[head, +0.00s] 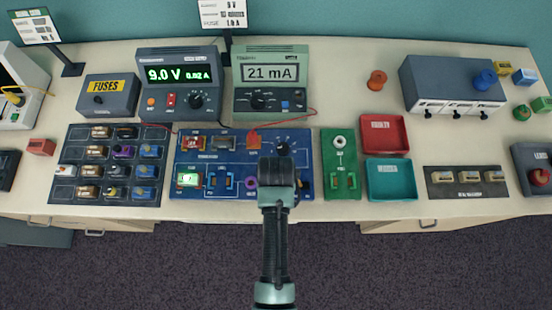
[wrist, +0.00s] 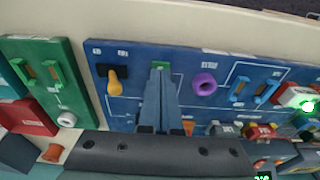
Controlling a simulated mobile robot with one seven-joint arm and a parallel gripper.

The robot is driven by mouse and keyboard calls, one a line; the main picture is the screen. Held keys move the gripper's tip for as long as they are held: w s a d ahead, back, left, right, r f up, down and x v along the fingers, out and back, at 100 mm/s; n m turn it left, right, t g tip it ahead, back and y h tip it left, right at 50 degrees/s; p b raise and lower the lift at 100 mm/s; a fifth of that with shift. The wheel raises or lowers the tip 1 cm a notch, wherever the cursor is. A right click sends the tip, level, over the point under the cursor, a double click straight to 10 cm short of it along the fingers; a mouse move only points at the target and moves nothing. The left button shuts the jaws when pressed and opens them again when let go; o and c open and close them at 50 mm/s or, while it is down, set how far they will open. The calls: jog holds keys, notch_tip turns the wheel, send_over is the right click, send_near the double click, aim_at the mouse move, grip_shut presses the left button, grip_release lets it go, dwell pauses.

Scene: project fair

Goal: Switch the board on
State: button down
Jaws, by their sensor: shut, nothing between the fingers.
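The blue board (head: 232,197) lies on the bench, and it fills the middle of the wrist view (wrist: 210,65). A switch with an orange lever on a black base (wrist: 114,82) stands on the board, left of my fingers in the wrist view. A green lamp (head: 188,179) on the board is lit.
The power supply (head: 180,82) reads 9.0 V, 0.02 A; the meter (head: 270,82) reads 21 mA. A red lead (head: 285,124) runs to the board. A purple ring (wrist: 204,84) is right of my fingers. A green board (head: 341,160) and trays (head: 385,151) are at the right.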

notch_tip(320, 180, up, 7)
jog(key=p, duration=0.6)
jog(key=shift+p, duration=0.4)
jog(key=shift+f, duration=0.1)
